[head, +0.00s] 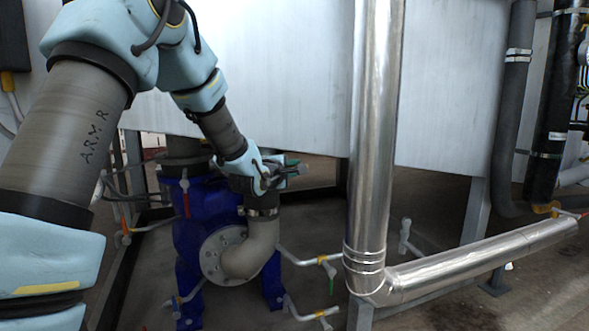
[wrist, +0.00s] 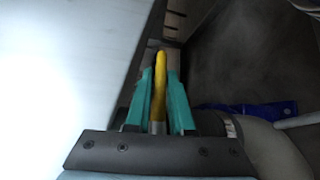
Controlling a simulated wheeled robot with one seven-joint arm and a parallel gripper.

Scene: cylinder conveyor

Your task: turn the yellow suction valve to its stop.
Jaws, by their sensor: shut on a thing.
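The yellow suction valve's handle (wrist: 159,88) shows in the wrist view as a yellow bar pointing away from me. It lies between the two teal fingers of my gripper (wrist: 160,74), which are shut on it. In the head view my gripper (head: 292,169) is at the upper end of the grey elbow pipe (head: 262,245), beside the blue pump (head: 192,230). The handle cannot be made out there. The valve body is mostly hidden behind my gripper and wrist.
A large pale tank wall (head: 275,65) stands close behind my arm and fills the left of the wrist view. A shiny vertical pipe (head: 373,120) stands right of my gripper and bends into a low pipe (head: 480,258). Small taps (head: 322,260) stick out below.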

